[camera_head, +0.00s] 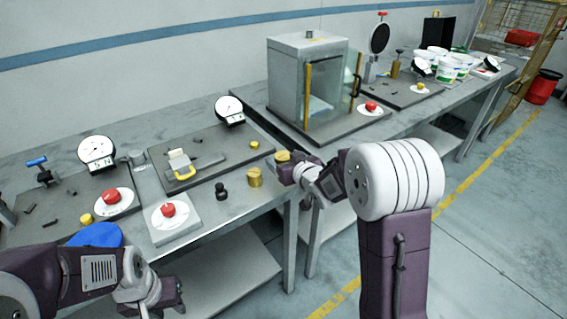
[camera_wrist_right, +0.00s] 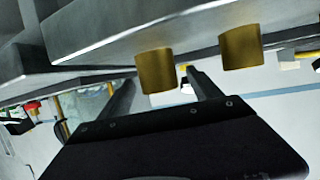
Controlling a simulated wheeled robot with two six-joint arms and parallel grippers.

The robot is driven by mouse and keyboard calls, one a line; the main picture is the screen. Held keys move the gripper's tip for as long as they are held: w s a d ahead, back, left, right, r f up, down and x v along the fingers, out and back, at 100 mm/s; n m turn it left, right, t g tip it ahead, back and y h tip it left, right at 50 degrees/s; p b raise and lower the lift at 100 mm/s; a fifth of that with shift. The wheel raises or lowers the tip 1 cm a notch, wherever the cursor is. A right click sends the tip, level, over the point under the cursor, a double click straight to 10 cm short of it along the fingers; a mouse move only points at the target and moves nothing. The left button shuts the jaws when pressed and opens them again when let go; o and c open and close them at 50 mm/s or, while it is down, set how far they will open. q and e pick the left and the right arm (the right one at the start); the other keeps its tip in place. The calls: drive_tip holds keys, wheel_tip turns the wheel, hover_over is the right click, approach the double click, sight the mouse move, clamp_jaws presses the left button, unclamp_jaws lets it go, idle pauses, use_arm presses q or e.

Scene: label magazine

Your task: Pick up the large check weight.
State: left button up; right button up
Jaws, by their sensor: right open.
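Two brass cylinder weights stand near the table's front edge. I cannot tell which is the large check weight. In the right wrist view, one brass cylinder (camera_wrist_right: 155,72) appears between the spread fingers of my right gripper (camera_wrist_right: 162,80), with no visible grip on it. The other brass cylinder (camera_wrist_right: 240,48) is to the right. My left gripper (camera_head: 168,295) is low at the left, in front of the table; its jaws are unclear.
A black weight (camera_head: 222,191) stands left of the corner weight. A red button on a grey box (camera_head: 175,226), dial gauges (camera_head: 97,152) and a glass-fronted cabinet (camera_head: 299,82) are on the tables. A blue round object (camera_head: 97,235) is near my left arm.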

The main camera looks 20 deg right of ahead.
sight(280, 155)
drive_tip(key=x, duration=0.4)
drive_tip(key=shift+w+f, duration=0.2)
drive_tip(key=shift+s+r, duration=0.1)
drive_tip(key=shift+s, duration=0.05)
drive_tip(key=shift+c, duration=0.9)
clamp_jaws()
drive_tip(key=shift+r, duration=0.1)
drive_tip(key=shift+r+p, duration=0.55)
drive_tip(key=shift+r, duration=1.5)
drive_tip(key=s+d+r+p, duration=0.2)
drive_tip(key=d+r+p, duration=0.3)
drive_tip(key=d, duration=0.6)
drive_tip(key=shift+d+r, duration=0.3)
drive_tip(key=shift+r, duration=0.7)
